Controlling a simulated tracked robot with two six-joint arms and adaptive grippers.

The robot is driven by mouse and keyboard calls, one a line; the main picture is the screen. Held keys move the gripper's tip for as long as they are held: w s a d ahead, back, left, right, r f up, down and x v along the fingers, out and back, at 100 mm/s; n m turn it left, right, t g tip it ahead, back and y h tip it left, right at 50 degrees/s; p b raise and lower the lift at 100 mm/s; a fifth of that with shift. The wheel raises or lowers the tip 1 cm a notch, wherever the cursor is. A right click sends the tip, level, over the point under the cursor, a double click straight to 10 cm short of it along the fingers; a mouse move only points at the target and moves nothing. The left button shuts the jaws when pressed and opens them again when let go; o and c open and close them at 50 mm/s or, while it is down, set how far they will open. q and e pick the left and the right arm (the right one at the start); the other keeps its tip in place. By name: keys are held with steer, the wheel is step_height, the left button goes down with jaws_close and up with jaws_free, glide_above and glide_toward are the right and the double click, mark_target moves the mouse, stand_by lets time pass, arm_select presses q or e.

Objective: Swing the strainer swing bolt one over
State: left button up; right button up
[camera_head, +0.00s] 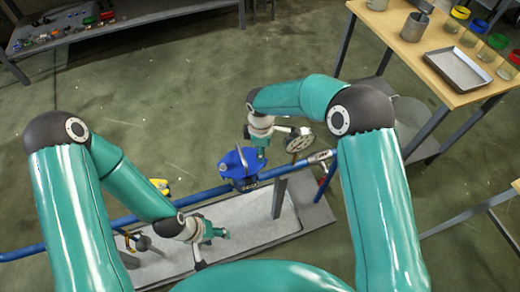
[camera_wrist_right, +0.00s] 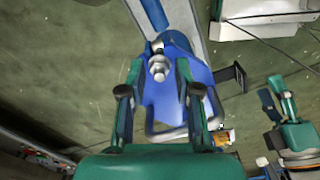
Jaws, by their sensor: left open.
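The blue strainer (camera_head: 235,168) sits on the blue pipe line in the middle of the head view. In the right wrist view, a silver swing bolt with its nut (camera_wrist_right: 158,68) stands on the strainer's blue body (camera_wrist_right: 165,108). My right gripper (camera_head: 262,148) is at the strainer's upper right side. In its wrist view, the two fingers of this gripper (camera_wrist_right: 158,78) are apart, on either side of the bolt; I cannot tell if they touch anything. My left gripper (camera_head: 222,233) is open and empty over the grey tray, below the strainer; it also shows in the wrist view (camera_wrist_right: 281,98).
The blue pipe (camera_head: 205,195) crosses above a grey tray (camera_head: 255,230). A round gauge (camera_head: 299,142) is close to my right gripper. A yellow part (camera_head: 160,186) is on the line at left. A wooden table (camera_head: 405,50) with a metal tray (camera_head: 457,69) stands upper right.

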jaws_close()
steer(key=d+y, duration=0.1)
steer(key=y+b, duration=0.1)
steer(key=d+g+y+b, duration=0.1)
steer(key=y, duration=0.1)
steer(key=shift+w+d+f, duration=0.25)
steer(key=shift+w+d, duration=0.1)
steer(key=shift+w, duration=0.05)
steer(key=shift+o, duration=0.9)
jaws_free()
steer(key=shift+r, duration=0.1)
steer(key=v, duration=1.1)
steer(key=shift+w+d+r, duration=0.15)
steer(key=shift+w+r, duration=0.15)
